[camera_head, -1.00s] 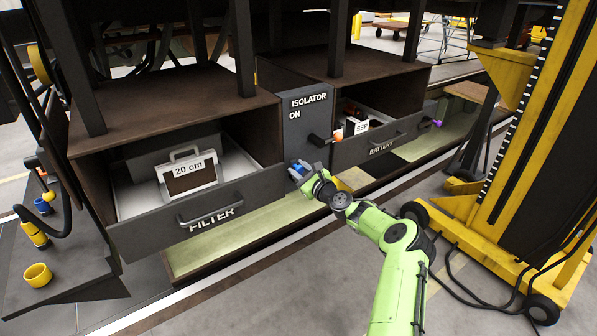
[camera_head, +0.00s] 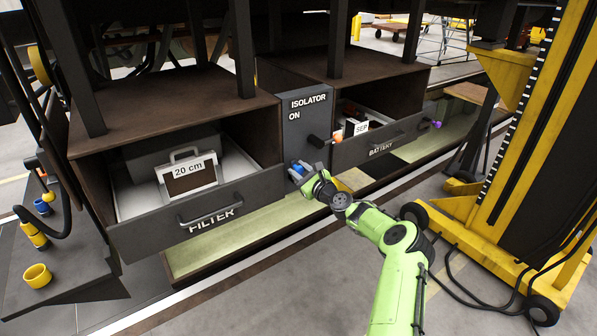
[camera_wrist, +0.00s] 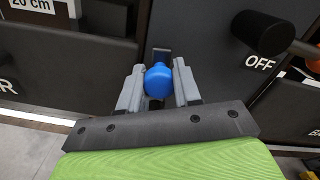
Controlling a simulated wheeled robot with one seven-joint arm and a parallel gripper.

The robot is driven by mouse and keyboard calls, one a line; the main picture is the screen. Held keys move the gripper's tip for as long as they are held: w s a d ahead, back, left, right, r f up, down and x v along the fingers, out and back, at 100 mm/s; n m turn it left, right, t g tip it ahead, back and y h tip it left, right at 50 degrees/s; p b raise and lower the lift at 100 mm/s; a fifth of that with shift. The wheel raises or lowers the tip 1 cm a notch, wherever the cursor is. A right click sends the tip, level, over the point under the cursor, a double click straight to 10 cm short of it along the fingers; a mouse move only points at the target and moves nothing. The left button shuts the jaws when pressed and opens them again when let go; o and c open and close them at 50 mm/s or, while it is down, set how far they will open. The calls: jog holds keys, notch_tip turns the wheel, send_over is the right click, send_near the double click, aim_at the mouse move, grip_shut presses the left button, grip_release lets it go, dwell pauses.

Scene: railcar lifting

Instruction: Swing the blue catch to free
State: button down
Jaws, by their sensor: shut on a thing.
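The blue catch (camera_wrist: 158,80) has a round blue knob and sits low on the dark isolator panel (camera_head: 306,125). In the wrist view my gripper (camera_wrist: 159,86) has one grey finger on each side of the knob, shut on it. A dark slot or bracket shows just behind the knob. In the head view my gripper (camera_head: 299,173) is at the lower part of the panel, and only a little of the blue knob (camera_head: 298,168) shows between the fingers.
A black handle (camera_wrist: 264,33) juts from the panel beside the OFF label, right of my gripper. The filter drawer (camera_head: 150,235) stands open on the left, the battery drawer (camera_head: 345,155) on the right. A yellow lifting jack (camera_head: 520,150) stands right of my arm.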

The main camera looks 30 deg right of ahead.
jog(key=shift+s+d+r, duration=0.1)
jog(key=shift+d+r, duration=0.1)
jog(key=shift+d, duration=0.3)
dwell(0.4)
jog(key=c, duration=1)
grip_release()
jog(key=shift+c, duration=0.2)
jog(key=shift+o, duration=1.2)
jog(key=shift+d+f, duration=0.15)
jog(key=shift+d, duration=0.05)
jog(key=shift+a, duration=0.25)
jog(key=s+b, duration=0.2)
jog(key=s, duration=1.3)
jog(key=shift+s+d, duration=0.2)
jog(key=shift+s, duration=0.15)
